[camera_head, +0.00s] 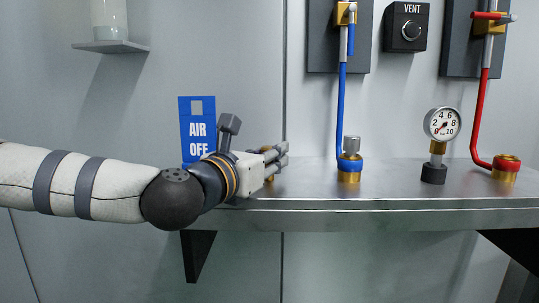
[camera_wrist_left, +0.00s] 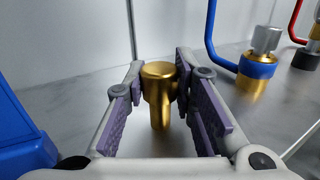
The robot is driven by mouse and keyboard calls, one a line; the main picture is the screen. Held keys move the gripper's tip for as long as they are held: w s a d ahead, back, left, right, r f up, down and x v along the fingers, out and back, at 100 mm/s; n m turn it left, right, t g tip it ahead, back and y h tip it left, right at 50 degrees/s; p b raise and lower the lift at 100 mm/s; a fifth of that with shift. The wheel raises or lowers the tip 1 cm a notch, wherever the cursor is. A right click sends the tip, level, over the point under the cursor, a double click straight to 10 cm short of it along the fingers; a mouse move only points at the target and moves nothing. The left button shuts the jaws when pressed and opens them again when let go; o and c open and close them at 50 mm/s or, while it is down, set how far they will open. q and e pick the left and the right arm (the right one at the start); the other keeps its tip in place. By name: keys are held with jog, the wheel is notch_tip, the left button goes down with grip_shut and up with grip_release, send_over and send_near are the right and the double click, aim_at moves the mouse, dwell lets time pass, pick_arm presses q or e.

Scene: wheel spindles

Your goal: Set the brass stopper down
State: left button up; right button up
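My left gripper (camera_head: 275,160) is low over the left part of the metal shelf, its fingers pointing right. In the left wrist view the brass stopper (camera_wrist_left: 158,72), with a round wide head and a narrower stem, is upright between the fingertips. The fingers appear shut on its head. The stem's lower end is close to the shelf surface; I cannot tell whether it touches. In the head view the fingers hide most of the stopper. My right gripper is out of view.
The steel shelf (camera_head: 400,200) is clear just right of my gripper. Further right stand a blue-collared brass fitting (camera_head: 349,170), a pressure gauge (camera_head: 441,124) and a red-collared fitting (camera_head: 506,165). A blue "AIR OFF" sign (camera_head: 197,130) stands behind my left wrist.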

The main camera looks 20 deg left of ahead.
pick_arm(q)
jog(key=o, duration=0.3)
jog(key=shift+o, duration=0.2)
jog(key=shift+r, duration=0.25)
jog(key=s, duration=0.3)
jog(key=s+a, duration=0.1)
jog(key=s, duration=0.2)
jog(key=s+a+p, duration=0.1)
jog(key=s, duration=0.2)
jog(key=shift+s+r, duration=0.1)
jog(key=shift+s, duration=0.1)
jog(key=s+p, duration=0.1)
jog(key=p, duration=0.2)
jog(key=s+p, duration=0.1)
jog(key=p, duration=0.1)
jog(key=shift+s+a+f+p, duration=0.15)
jog(key=shift+s+f+p, duration=0.05)
jog(key=shift+p, duration=0.2)
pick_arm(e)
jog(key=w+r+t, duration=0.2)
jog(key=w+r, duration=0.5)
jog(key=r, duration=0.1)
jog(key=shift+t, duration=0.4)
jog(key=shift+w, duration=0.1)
